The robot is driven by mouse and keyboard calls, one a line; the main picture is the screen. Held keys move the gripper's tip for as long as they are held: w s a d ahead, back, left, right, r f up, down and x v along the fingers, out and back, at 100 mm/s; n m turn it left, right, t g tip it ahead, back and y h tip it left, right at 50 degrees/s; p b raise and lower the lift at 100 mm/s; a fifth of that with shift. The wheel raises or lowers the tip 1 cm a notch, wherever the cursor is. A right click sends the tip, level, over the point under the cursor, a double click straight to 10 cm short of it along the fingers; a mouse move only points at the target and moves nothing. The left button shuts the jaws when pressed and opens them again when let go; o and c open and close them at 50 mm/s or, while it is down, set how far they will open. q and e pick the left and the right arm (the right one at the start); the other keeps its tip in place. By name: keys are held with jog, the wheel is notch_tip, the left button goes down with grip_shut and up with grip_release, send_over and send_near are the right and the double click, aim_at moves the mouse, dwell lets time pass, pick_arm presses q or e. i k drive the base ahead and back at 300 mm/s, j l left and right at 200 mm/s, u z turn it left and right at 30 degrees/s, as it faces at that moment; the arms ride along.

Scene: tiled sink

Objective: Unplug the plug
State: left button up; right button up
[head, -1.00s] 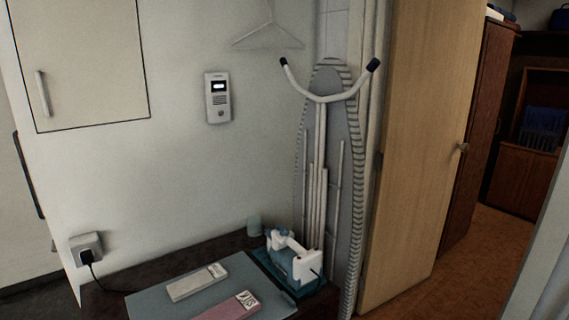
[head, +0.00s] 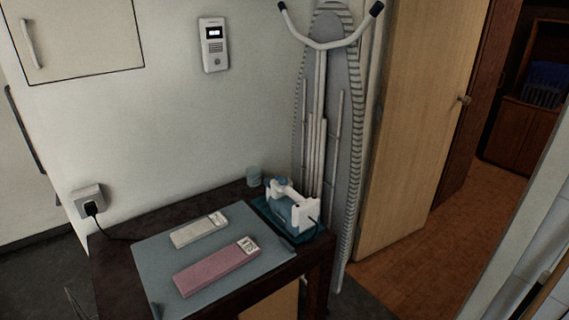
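The black plug (head: 91,208) sits in the grey-white wall socket (head: 87,195) at the left, low on the white wall. Its black cord (head: 106,233) runs down onto the dark table. Neither of my grippers shows in the head view.
The dark table (head: 120,266) bears a grey-blue mat (head: 158,258), a pale box (head: 198,230), a pink box (head: 214,268) and an iron (head: 293,206) on a teal base. An ironing board (head: 330,120) leans at the wall beside an open wooden door (head: 415,120). Floor (head: 425,260) shows at the right.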

aim_at(90, 207)
jog(key=u, duration=1.25)
jog(key=i+j, duration=0.3)
jog(key=j, duration=0.15)
jog(key=i+j, duration=0.25)
jog(key=j, duration=0.25)
jog(key=i+j, duration=0.3)
jog(key=j, duration=0.15)
jog(key=j+u, duration=0.05)
